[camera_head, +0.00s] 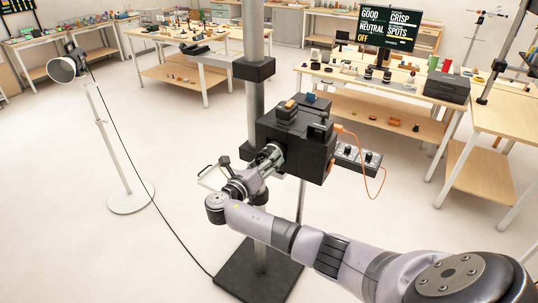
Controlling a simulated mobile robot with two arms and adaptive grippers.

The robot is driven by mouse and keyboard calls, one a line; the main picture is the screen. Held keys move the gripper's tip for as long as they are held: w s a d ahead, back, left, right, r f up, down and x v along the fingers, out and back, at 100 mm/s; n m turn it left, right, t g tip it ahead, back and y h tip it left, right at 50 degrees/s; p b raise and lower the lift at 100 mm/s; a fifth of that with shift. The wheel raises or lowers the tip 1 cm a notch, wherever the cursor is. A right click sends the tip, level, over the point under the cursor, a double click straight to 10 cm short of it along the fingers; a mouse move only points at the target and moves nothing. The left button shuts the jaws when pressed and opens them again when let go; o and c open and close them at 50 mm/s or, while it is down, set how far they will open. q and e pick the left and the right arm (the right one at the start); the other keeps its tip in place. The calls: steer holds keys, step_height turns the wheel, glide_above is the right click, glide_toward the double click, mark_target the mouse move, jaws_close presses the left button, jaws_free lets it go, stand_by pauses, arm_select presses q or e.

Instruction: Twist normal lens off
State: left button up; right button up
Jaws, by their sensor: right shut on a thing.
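A black box camera (295,140) is mounted on a grey upright column. My right arm reaches up from the lower right, and its gripper (270,156) is at the camera's left-facing side. The gripper is shut on the normal lens there. The fingers and wrist largely hide the lens, so its outline and its seat on the camera are too small to make out. My left gripper is out of view.
The column stands on a black base plate (258,278). A control box with knobs (357,157) and an orange cable is right of the camera. A lamp (66,68) stands at left, its cable crossing the floor. Benches (405,88) line the back.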

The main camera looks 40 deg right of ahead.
steer(key=shift+d+r+n, duration=0.1)
steer(key=shift+n, duration=0.2)
steer(key=shift+n, duration=1.5)
steer(key=n, duration=0.2)
steer(key=shift+r+n, duration=0.1)
steer(key=shift+n, duration=0.3)
steer(key=n, duration=0.3)
steer(key=shift+d, duration=0.1)
